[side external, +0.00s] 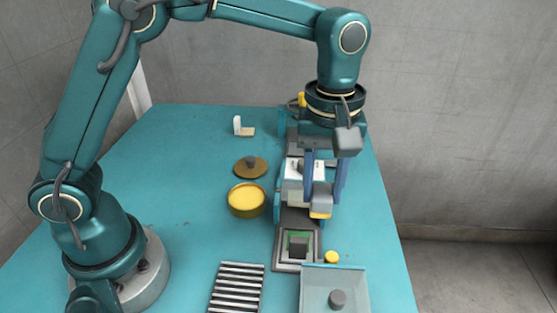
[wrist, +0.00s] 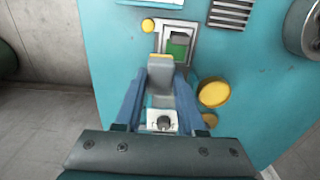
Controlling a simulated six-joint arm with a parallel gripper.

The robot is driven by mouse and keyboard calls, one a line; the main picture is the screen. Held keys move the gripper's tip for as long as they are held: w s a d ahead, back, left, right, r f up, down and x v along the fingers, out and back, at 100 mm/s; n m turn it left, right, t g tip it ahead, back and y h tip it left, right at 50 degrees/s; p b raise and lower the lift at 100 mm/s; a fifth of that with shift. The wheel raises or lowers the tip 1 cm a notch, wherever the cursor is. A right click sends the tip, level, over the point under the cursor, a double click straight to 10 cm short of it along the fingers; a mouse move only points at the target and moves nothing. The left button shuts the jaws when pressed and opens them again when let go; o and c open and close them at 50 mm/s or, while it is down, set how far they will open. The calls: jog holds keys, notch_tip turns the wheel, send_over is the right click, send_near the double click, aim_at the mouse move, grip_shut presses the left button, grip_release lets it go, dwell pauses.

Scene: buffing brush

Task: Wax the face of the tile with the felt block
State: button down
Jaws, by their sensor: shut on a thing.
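My gripper (side external: 322,190) is shut on a grey block with a yellow underside (side external: 320,212), which looks like the felt block. In the wrist view the block (wrist: 160,70) sits between the blue fingers of my gripper (wrist: 160,80). It is held over the long grey fixture; I cannot tell whether it touches anything. A white piece with a dark knob (wrist: 162,120) lies on the fixture, partly behind the fingers in the side view; it may be the tile, but I cannot tell. An open round tin of yellow wax (side external: 246,200) stands left of the fixture.
A framed green pad (side external: 299,243) with a dark block on it sits at the fixture's near end. A brown lid (side external: 250,167), a slatted rack (side external: 237,287), a pale tray (side external: 333,290) and a small yellow knob (side external: 331,257) are nearby. The left of the table is mostly clear.

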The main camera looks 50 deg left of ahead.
jog(key=shift+f, duration=3.75)
jog(key=shift+s+a+f, duration=0.15)
jog(key=shift+s+a, duration=0.1)
jog(key=shift+a, duration=0.1)
jog(key=shift+s+a, duration=1.6)
jog(key=shift+w+d, duration=1.9)
jog(key=shift+d, duration=0.1)
jog(key=shift+a+r, duration=0.1)
jog(key=shift+r, duration=3.95)
jog(key=shift+s, duration=0.1)
